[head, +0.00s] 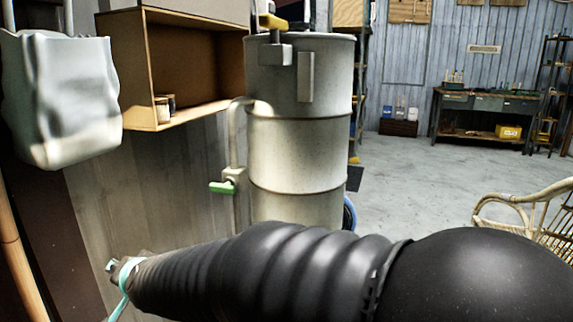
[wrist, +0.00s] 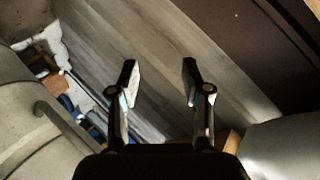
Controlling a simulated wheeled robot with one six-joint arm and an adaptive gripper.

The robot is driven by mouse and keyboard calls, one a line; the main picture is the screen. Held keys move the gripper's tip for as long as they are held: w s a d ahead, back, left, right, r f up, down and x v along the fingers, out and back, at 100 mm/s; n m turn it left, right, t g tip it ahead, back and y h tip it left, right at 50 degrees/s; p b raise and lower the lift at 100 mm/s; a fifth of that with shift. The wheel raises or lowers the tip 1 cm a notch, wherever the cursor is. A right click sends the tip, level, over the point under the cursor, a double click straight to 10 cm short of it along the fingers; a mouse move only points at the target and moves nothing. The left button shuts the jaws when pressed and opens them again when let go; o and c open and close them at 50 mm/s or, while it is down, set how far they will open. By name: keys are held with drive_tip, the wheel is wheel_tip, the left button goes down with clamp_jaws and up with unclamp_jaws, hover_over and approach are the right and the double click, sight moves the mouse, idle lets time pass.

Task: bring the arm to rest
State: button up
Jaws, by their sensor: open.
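My gripper (wrist: 160,85) shows in the wrist view with its two fingers apart and nothing between them. Behind the fingers is a wooden plank surface. In the head view my black ribbed arm stretches across the bottom toward the left, and the gripper end (head: 120,268) is small and partly hidden there. A pale green band hangs at that end. The arm's end is in front of the wooden panel, below the shelf box and the hanging bag.
A metal drum (head: 298,130) with a green-handled valve (head: 222,187) stands behind my arm. A wooden shelf box (head: 135,70) and a grey bag (head: 60,95) hang at the left. A rattan chair (head: 530,215) is at the right. Open concrete floor (head: 420,180) lies beyond, before a workbench (head: 485,110).

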drive_tip(key=s+d+g+h, duration=0.1)
drive_tip(key=s+d+h, duration=0.2)
drive_tip(key=d, duration=1.3)
drive_tip(key=s+d+f+g+h, duration=0.1)
drive_tip(key=s+d+h, duration=0.2)
drive_tip(key=s+d, duration=0.4)
drive_tip(key=s+d+f+n+h, duration=0.1)
drive_tip(key=s+d+h, duration=0.2)
drive_tip(key=d, duration=2.2)
drive_tip(key=s, duration=0.3)
drive_tip(key=shift+d+f+g, duration=0.2)
drive_tip(key=shift+f+g, duration=0.05)
drive_tip(key=shift+g, duration=0.15)
